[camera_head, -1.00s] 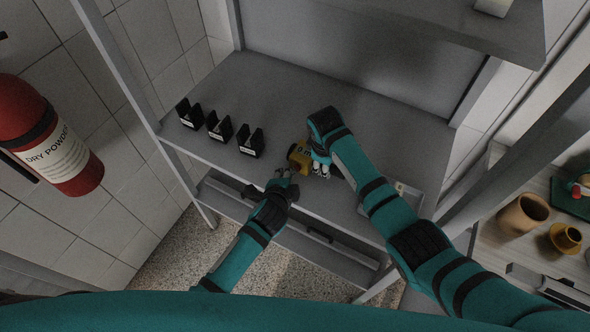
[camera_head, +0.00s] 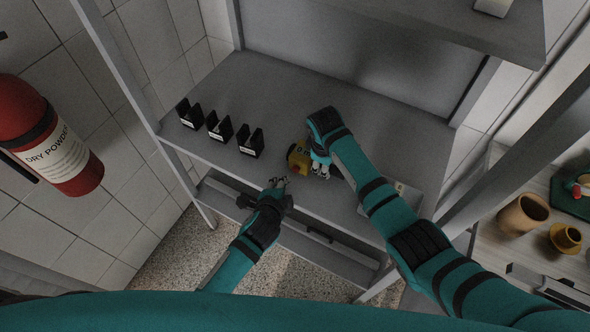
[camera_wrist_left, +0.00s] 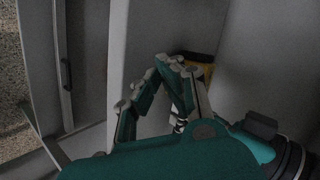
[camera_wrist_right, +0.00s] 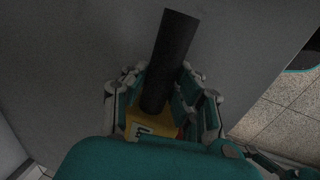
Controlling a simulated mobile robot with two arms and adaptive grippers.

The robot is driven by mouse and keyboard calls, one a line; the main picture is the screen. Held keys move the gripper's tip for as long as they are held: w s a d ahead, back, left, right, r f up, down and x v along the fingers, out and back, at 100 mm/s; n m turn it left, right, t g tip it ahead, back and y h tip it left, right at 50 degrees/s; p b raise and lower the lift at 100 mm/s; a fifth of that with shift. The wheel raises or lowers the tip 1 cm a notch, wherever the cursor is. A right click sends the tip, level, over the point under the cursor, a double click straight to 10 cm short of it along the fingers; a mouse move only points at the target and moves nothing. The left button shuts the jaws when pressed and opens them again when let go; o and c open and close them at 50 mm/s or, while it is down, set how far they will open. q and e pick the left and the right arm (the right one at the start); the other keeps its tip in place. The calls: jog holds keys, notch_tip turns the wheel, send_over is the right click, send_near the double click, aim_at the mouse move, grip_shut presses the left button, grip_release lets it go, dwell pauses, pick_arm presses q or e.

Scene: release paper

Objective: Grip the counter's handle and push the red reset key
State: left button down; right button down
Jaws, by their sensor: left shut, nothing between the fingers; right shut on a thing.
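The yellow counter (camera_head: 298,158) sits on the grey shelf, near its front edge. In the right wrist view its yellow body (camera_wrist_right: 150,126) shows below a dark upright handle (camera_wrist_right: 168,62). My right gripper (camera_head: 319,170) is shut on the handle, with fingers on both sides of it. A small patch of red shows beside the body in the right wrist view, partly hidden by the fingers; I cannot tell whether it is the reset key. My left gripper (camera_head: 277,183) is shut and empty, in front of the shelf edge, apart from the counter.
Several black holders (camera_head: 220,127) stand on the shelf to the left. A red fire extinguisher (camera_head: 48,140) hangs on the left wall. Shelf uprights (camera_head: 125,85) flank the opening. A side table at right holds brown pots (camera_head: 523,213). The shelf behind the counter is clear.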

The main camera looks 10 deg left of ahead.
pick_arm(q)
jog(key=s, duration=0.1)
jog(key=s+a, duration=0.1)
jog(key=s, duration=0.1)
jog(key=shift+s+a, duration=0.2)
dwell(0.6)
pick_arm(e)
jog(key=c, duration=1)
grip_release()
